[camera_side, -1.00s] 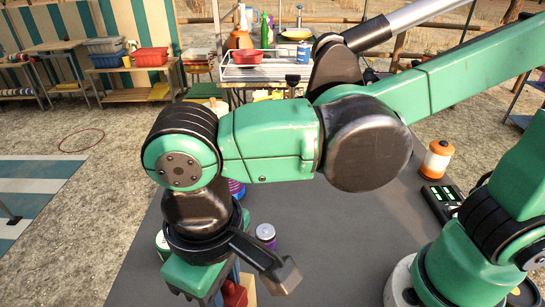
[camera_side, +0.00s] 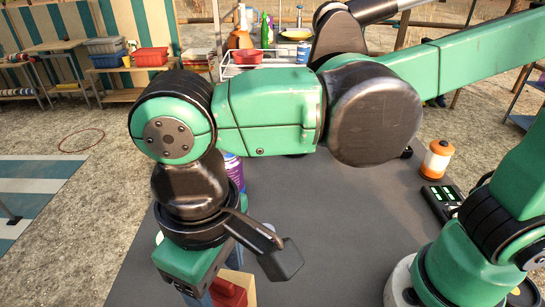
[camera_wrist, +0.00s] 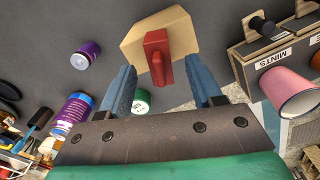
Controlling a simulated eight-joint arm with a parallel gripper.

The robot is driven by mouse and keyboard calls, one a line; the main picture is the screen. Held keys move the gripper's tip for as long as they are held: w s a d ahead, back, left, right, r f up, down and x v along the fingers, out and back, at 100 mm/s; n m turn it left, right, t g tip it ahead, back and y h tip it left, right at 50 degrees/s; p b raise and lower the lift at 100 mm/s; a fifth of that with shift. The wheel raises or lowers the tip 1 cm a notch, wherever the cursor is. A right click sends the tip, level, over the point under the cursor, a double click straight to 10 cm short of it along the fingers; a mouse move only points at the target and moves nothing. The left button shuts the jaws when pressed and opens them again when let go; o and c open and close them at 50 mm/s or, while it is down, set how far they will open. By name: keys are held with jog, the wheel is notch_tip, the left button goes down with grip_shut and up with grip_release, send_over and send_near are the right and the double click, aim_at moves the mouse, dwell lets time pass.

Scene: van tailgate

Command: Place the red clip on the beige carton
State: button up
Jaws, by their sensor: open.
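The red clip (camera_wrist: 158,57) lies on the beige carton (camera_wrist: 184,34) in the wrist view, near the edge that faces me. In the side view the clip (camera_side: 228,291) and the carton (camera_side: 249,286) show at the bottom edge, partly cut off and partly behind my gripper. My gripper (camera_wrist: 163,70) is open. Its two blue fingers stand apart on either side of the clip, with clear gaps and nothing held. In the side view its fingers are mostly hidden or out of frame.
A wooden box labelled MINTS (camera_wrist: 262,60) and a pink cup (camera_wrist: 290,92) are at the right. A lantern (camera_side: 436,160) stands farther off on the grey surface.

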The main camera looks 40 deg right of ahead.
aim_at(220, 278)
notch_tip(220, 278, up, 10)
jog(key=w+d+f+m+t, duration=0.2)
jog(key=d+f, duration=0.3)
jog(key=d, duration=0.6)
jog(key=w+d+f+m+t, duration=0.2)
jog(key=w+d+f+t, duration=0.3)
jog(key=d, duration=0.6)
jog(key=shift+w+d+f+m, duration=0.15)
jog(key=shift+d+f+m, duration=0.15)
jog(key=shift+d+f, duration=0.15)
